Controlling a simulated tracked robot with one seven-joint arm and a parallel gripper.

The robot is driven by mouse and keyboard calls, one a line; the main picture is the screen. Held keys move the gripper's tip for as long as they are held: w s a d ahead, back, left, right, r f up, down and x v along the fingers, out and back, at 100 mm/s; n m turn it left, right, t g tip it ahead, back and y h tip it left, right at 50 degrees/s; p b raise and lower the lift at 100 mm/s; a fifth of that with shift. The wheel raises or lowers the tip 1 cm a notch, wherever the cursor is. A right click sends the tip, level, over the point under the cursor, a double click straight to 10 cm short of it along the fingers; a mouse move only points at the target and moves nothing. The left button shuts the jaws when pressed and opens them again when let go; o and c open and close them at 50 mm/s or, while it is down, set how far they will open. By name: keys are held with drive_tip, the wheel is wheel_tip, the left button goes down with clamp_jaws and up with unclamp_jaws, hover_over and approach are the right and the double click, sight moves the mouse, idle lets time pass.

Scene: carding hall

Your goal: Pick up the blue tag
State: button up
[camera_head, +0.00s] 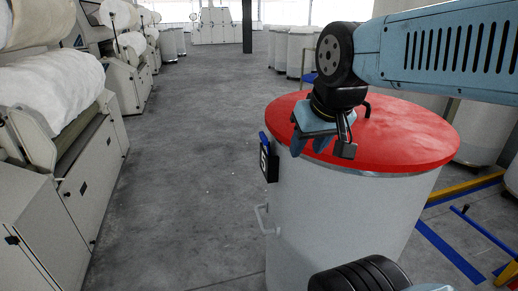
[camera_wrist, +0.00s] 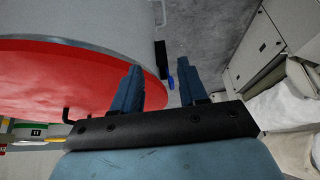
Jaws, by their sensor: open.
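The blue tag (camera_head: 264,138) is a small blue piece at the top of a black number plate (camera_head: 268,162) on the side of a large grey can (camera_head: 335,215). In the wrist view the tag (camera_wrist: 171,83) shows in the gap between my fingers, nearer the right one, and beyond their tips. My gripper (camera_head: 309,147) is open and empty, pointing down over the left part of the can's red lid (camera_head: 410,130). In the head view it is to the right of the tag and apart from it. The wrist view also shows my gripper (camera_wrist: 160,67).
A black bent handle (camera_head: 367,107) stands on the lid. A pale side handle (camera_head: 263,218) juts from the can below the plate. Carding machines (camera_head: 70,150) line the left, with open grey floor (camera_head: 190,150) between. More cans (camera_head: 298,50) stand behind.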

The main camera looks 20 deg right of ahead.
drive_tip(key=shift+o, duration=0.3)
drive_tip(key=shift+o, duration=0.8)
drive_tip(key=shift+r, duration=0.1)
drive_tip(key=o, duration=0.6)
drive_tip(key=w+r+n, duration=0.1)
drive_tip(key=w, duration=0.1)
drive_tip(key=w+n+g, duration=0.1)
drive_tip(key=w, duration=0.1)
drive_tip(key=w+r+n, duration=0.1)
drive_tip(key=w+n, duration=0.1)
drive_tip(key=shift+d+r, duration=0.1)
drive_tip(key=shift+r, duration=0.25)
drive_tip(key=shift+o, duration=0.7)
drive_tip(key=w+r+n+g, duration=0.1)
drive_tip(key=w+n, duration=0.3)
drive_tip(key=w, duration=0.2)
drive_tip(key=shift+w+r+g+y, duration=0.2)
drive_tip(key=shift+w+g+y, duration=0.1)
drive_tip(key=shift+w, duration=0.05)
drive_tip(key=n+g, duration=0.3)
drive_tip(key=n, duration=0.7)
hover_over(264, 134)
wheel_tip(264, 134, down, 3)
drive_tip(key=shift+m, duration=0.3)
wheel_tip(264, 134, down, 13)
drive_tip(key=shift+s, duration=0.15)
